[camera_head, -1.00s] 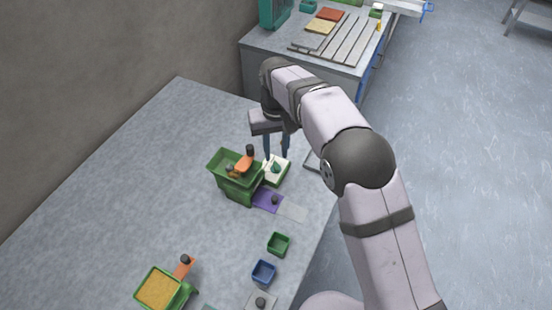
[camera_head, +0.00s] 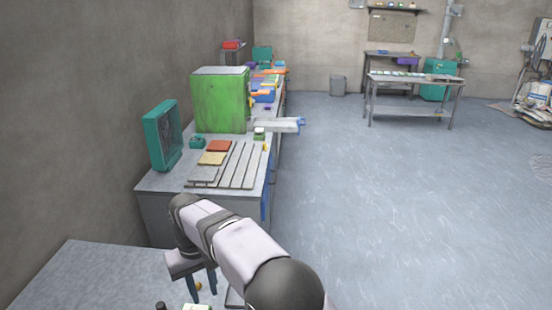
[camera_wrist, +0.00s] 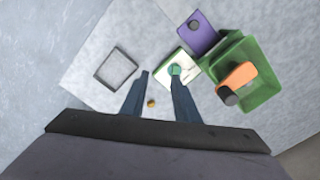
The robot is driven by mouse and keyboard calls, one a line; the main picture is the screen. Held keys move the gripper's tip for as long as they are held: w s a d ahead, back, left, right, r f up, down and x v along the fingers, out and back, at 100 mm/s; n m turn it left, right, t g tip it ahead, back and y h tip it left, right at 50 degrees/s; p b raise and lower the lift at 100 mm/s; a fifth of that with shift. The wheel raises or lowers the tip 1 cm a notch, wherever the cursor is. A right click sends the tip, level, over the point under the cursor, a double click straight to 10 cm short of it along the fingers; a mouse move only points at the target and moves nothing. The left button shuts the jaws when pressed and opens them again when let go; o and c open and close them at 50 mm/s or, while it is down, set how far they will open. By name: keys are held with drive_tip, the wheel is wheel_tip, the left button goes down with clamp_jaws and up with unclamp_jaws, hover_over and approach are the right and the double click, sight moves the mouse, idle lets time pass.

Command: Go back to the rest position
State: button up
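My gripper (camera_head: 202,289) is at the bottom of the head view, above the near grey table (camera_head: 75,275). In the wrist view my gripper (camera_wrist: 158,85) has its two dark fingers spread apart with nothing held between them. Below the fingers, a small orange-brown piece (camera_wrist: 152,103) shows near the left finger. A white square plate with a green piece (camera_wrist: 174,70) is just beyond the right finger. Whether the fingers touch anything is not clear, but they look clear of the plate.
In the wrist view a green bin (camera_wrist: 262,62) with an orange-handled tool (camera_wrist: 238,76) stands right, beside a purple plate (camera_wrist: 195,36). A grey square frame (camera_wrist: 116,69) lies left. In the head view a second bench (camera_head: 160,182) stands ahead, with a green box (camera_head: 219,100). Open floor lies right.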

drive_tip(key=s+d+m, duration=0.3)
drive_tip(key=d+m, duration=0.1)
drive_tip(key=d, duration=2)
drive_tip(key=s+d+f+m, duration=0.3)
drive_tip(key=s+d, duration=0.9)
drive_tip(key=s, duration=0.2)
drive_tip(key=shift+d+f, duration=0.15)
drive_tip(key=shift+f, duration=0.05)
